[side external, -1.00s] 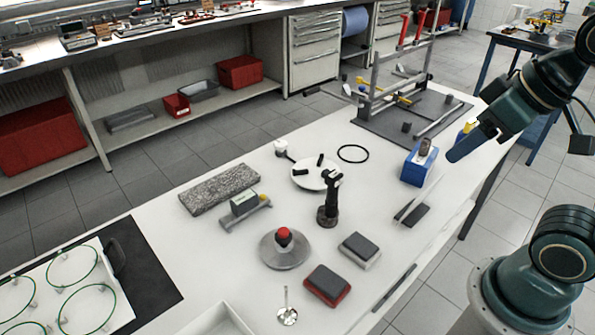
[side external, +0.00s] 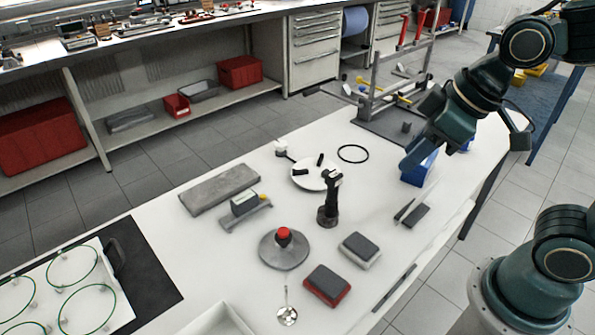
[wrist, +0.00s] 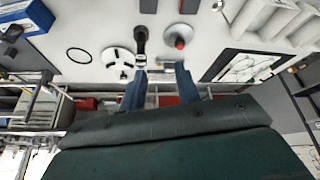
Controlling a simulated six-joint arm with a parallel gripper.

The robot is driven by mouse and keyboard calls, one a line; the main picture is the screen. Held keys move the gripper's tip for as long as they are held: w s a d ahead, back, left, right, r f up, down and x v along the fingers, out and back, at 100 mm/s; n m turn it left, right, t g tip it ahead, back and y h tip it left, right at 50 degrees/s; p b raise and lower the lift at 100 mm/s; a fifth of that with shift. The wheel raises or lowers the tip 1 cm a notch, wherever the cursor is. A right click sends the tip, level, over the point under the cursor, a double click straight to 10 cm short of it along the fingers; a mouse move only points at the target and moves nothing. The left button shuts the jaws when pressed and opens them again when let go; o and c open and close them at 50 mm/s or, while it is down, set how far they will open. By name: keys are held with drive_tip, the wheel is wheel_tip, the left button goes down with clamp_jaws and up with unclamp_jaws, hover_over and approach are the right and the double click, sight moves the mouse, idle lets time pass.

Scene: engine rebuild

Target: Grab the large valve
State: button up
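A shiny metal valve (side external: 287,312) lies near the front edge of the white table in the side view, its round head towards the front and its thin stem pointing away. A small silver shape at the top edge of the wrist view (wrist: 217,5) seems to be the same valve. My gripper (side external: 408,163) is in the air around the blue container, well to the right of and behind the valve. In the wrist view its two blue fingers (wrist: 160,85) stand apart with nothing held between them.
A blue container (side external: 416,171) shows partly behind my gripper. A black upright tool (side external: 329,205), a disc with a red knob (side external: 284,249), a grey-topped block (side external: 360,250) and a red-edged block (side external: 327,285) stand between gripper and valve. A white tray (side external: 237,316) is left of the valve.

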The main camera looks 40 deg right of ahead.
drive_tip(key=w+a+f+n+g+y, duration=0.1)
drive_tip(key=w+a+f+n, duration=0.35)
drive_tip(key=a, duration=0.45)
drive_tip(key=n+g+y, duration=0.2)
drive_tip(key=n, duration=0.2)
approach(287, 290)
drive_tip(key=shift+d+r, duration=0.25)
drive_tip(key=shift+r, duration=0.05)
drive_tip(key=shift+h, duration=0.3)
drive_tip(key=shift+x, duration=4.15)
drive_tip(key=shift+w+f, duration=0.1)
drive_tip(key=shift+w, duration=0.05)
drive_tip(key=shift+a+f, duration=0.1)
drive_tip(key=shift+x, duration=2.5)
drive_tip(key=shift+a, duration=0.15)
drive_tip(key=shift+c, duration=0.2)
